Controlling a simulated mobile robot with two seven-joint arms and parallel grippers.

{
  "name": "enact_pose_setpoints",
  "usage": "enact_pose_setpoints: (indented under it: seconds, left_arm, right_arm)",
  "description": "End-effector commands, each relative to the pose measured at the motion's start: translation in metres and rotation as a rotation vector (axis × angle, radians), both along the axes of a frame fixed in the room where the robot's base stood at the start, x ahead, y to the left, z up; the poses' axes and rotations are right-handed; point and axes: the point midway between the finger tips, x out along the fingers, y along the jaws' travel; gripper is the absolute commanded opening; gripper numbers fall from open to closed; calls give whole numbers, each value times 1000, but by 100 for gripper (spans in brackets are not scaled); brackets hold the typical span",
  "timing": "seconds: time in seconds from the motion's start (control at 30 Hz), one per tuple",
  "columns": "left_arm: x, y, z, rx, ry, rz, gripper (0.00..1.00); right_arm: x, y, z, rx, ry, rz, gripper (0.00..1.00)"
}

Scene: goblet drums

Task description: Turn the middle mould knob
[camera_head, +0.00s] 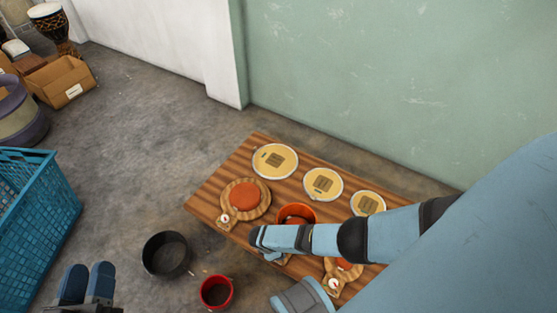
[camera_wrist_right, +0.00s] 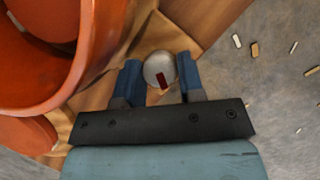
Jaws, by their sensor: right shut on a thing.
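The middle mould's knob (camera_wrist_right: 160,70) is a round white knob with a dark red mark, seen in the right wrist view. My right gripper (camera_wrist_right: 160,77) is shut on it, one blue finger on each side. In the head view my right gripper (camera_head: 260,238) reaches over the table's front edge and hides this knob and most of the middle mould. An orange bowl (camera_head: 297,209) shows just behind it, and large at left in the wrist view (camera_wrist_right: 35,85). My left gripper (camera_head: 88,281) is low at the left, away from the table, its fingers close together; I cannot tell whether they touch.
The left mould (camera_head: 262,204) has its own white knob (camera_head: 225,218); another knob (camera_head: 334,283) belongs to the right mould. Several round yellow plates (camera_head: 323,184) line the table's back. A black bucket (camera_head: 165,255), red bucket (camera_head: 216,292) and blue crate (camera_head: 40,215) stand on the floor.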

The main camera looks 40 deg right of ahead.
Motion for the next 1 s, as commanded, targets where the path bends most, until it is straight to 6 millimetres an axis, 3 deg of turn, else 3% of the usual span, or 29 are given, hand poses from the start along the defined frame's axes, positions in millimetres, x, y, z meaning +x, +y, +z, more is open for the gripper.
enact_pose_setpoints:
  seconds: [0.7,0.73,0.83,1.0]
  left_arm:
    - [-4,0,-6,2,22,-1,38]
    - [-4,0,-6,3,22,-1,38]
    - [-4,0,-6,3,19,0,38]
    - [-2,0,-3,2,10,0,38]
  right_arm:
    - [-2,0,-1,0,4,-80,12]
    - [-2,0,-1,-1,5,-80,38]
    - [-1,0,-1,-1,3,-79,61]
    - [0,0,0,0,2,-79,61]
